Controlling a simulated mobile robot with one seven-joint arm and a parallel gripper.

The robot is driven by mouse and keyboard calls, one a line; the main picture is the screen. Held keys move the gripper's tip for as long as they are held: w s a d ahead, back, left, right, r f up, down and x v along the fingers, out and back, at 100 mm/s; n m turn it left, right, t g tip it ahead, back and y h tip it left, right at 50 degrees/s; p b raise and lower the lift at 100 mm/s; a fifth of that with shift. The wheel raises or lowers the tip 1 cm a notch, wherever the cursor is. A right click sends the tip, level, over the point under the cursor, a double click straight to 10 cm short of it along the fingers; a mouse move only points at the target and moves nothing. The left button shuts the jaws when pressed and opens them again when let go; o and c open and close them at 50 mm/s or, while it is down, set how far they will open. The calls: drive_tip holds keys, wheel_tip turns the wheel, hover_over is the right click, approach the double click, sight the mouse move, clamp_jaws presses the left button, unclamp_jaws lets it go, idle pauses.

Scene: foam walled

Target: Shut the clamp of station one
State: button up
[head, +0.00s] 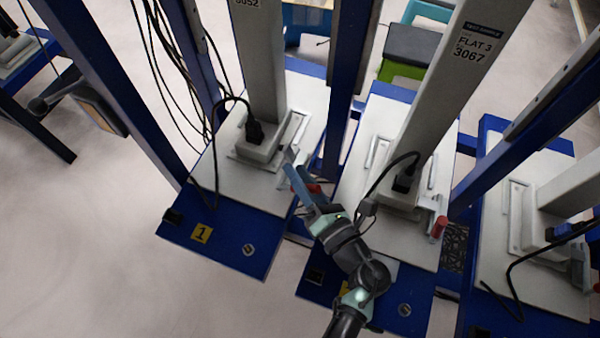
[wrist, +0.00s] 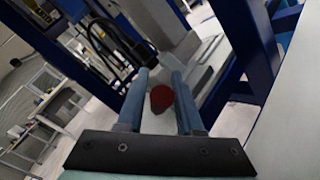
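Station one is the left blue-framed stand with a white plate (head: 226,178) and a yellow "1" label (head: 201,233). Its clamp has a red handle (head: 313,188) at the plate's right edge, partly hidden by my gripper in the head view. My gripper (head: 294,165) is over that edge with its two blue-grey fingers apart. In the wrist view the red handle (wrist: 161,98) shows in the gap between the fingers of my gripper (wrist: 161,72). I cannot tell whether either finger touches it.
A grey column (head: 262,70) with a black plug and cable stands on station one's plate. A blue post (head: 347,90) rises just right of my gripper. The neighbouring station has its own red clamp handle (head: 439,228). Loose black cables hang at the left. Open floor (head: 90,240) lies left of station one.

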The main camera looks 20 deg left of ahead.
clamp_jaws()
idle(1.1)
